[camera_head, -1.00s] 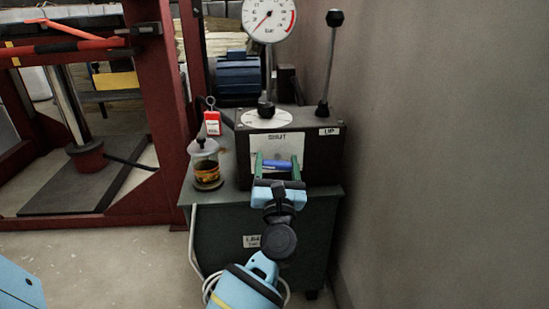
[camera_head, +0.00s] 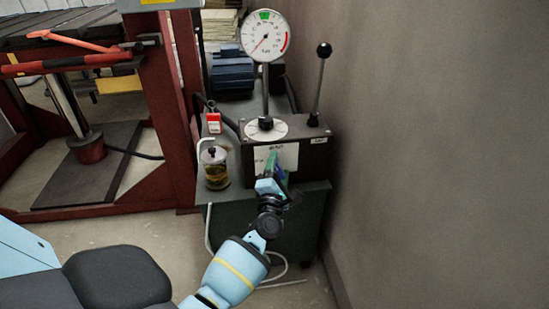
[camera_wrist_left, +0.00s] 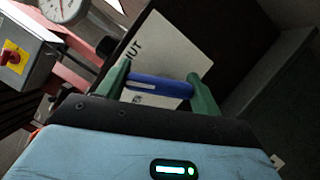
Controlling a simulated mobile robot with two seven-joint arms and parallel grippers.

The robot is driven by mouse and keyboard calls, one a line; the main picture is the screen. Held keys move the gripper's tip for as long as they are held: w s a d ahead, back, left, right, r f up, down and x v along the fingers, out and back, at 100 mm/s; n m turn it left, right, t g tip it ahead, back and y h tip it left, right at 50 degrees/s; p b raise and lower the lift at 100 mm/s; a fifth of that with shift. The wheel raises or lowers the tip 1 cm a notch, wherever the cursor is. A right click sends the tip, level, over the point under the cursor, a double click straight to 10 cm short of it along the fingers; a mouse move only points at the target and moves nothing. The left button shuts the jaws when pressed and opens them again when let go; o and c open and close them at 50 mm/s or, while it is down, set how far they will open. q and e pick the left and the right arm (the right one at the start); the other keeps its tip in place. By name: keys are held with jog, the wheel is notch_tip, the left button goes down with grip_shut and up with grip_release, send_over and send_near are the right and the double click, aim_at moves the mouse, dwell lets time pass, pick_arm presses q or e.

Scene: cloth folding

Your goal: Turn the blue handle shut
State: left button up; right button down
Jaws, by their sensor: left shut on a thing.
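The blue handle (camera_wrist_left: 160,83) is a short blue bar in front of a white sheet (camera_head: 289,153) on the dark control box (camera_head: 318,157). The sheet carries lettering, partly readable as "SHUT" in the wrist view. My left gripper (camera_head: 275,165) is at the box front, its green fingers at both ends of the handle and shut on it. In the wrist view, my left gripper (camera_wrist_left: 158,82) spans the bar, and the sheet looks tilted relative to it. In the head view the handle is mostly hidden by the fingers. My right gripper is not in view.
A gauge (camera_head: 265,36) and a black-knobbed lever (camera_head: 322,80) stand above the box. A jar (camera_head: 215,168) and a red tag (camera_head: 214,123) are to its left. A red press frame (camera_head: 165,90) stands further left, and a grey wall (camera_head: 430,150) closes the right.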

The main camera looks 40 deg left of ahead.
pick_arm(q)
jog(key=m+p, duration=0.2)
jog(key=p, duration=0.1)
jog(key=m+h+p, duration=0.1)
jog(key=shift+r+g+p, duration=0.25)
jog(key=shift+g+p, duration=0.05)
jog(key=shift+w+d+m+p, duration=0.1)
jog(key=shift+m+p, duration=0.25)
jog(key=shift+m, duration=0.05)
jog(key=shift+f+m+g+p, duration=0.2)
jog(key=shift+m+g+p, duration=0.2)
jog(key=shift+m+p, duration=0.3)
jog(key=shift+f+p, duration=0.15)
jog(key=shift+p, duration=0.15)
jog(key=o, duration=1)
